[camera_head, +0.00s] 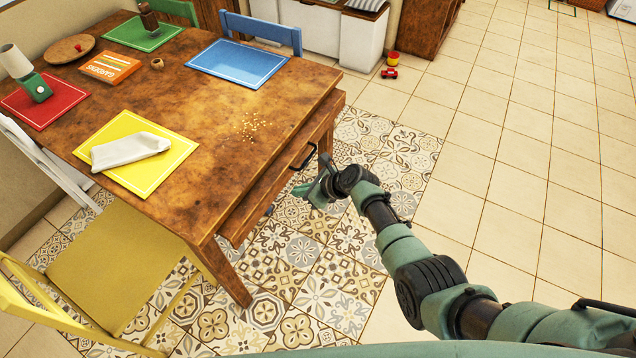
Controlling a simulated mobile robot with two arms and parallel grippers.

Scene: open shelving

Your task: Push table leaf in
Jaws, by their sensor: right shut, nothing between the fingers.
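The brown wooden table (210,98) fills the left half of the head view. Its leaf (262,190) shows as a slab sticking out a little below the tabletop on the side facing me. A dark bar handle (303,157) is on the leaf's outer edge. My right gripper (312,190) is shut and empty, just outside the leaf and slightly below the handle in the picture. I cannot tell if its tip touches the leaf. My left gripper is not in view.
A yellow chair (110,265) stands at the near left, and a blue chair (262,32) at the table's far side. Placemats, a white napkin (130,150) and crumbs (250,124) lie on the tabletop. A small toy (391,66) lies on the floor. The tiled floor on the right is clear.

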